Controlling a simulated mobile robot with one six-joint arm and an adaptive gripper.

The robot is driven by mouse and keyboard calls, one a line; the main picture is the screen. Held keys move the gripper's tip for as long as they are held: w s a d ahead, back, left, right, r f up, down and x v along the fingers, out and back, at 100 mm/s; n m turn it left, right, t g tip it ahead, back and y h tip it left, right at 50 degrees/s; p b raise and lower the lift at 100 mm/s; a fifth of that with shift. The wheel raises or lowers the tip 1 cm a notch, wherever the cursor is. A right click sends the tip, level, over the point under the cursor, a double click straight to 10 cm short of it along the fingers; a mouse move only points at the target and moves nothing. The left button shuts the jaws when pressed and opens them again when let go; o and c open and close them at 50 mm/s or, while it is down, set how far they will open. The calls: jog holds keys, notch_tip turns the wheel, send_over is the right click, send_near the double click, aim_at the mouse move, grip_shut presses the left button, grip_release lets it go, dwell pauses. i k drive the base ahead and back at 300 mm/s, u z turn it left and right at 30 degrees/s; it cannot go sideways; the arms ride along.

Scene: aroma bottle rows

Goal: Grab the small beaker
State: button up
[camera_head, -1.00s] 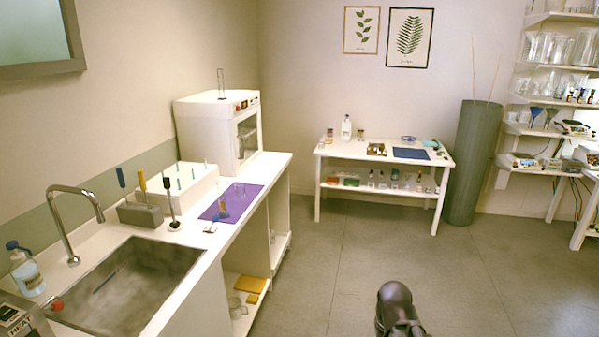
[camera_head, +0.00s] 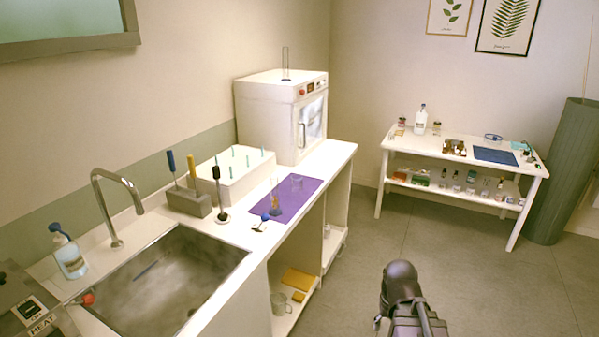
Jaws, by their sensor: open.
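A small clear glass vessel (camera_head: 297,183), which looks like a small beaker, stands near the far end of the purple mat (camera_head: 300,199) on the counter. A taller, thin clear glass piece (camera_head: 275,198) stands on the same mat, nearer the sink. Another clear glass vessel (camera_head: 280,301) stands on the low shelf under the counter. They are too small to tell their sizes or markings. A dark part of my arm shows at the bottom, right of centre, over the floor and away from the counter. My gripper's fingers do not show.
A sink (camera_head: 165,280) with a tap, a soap bottle (camera_head: 69,252), a white rack (camera_head: 233,175) and a white oven (camera_head: 282,115) line the counter. A side table (camera_head: 455,150) with bottles stands at the back right beside a tall green vase (camera_head: 566,175). The floor (camera_head: 480,260) between is clear.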

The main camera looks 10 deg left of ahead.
aim_at(297, 178)
jog(key=u, duration=0.3)
jog(key=i, duration=1.1)
jog(key=u, duration=0.2)
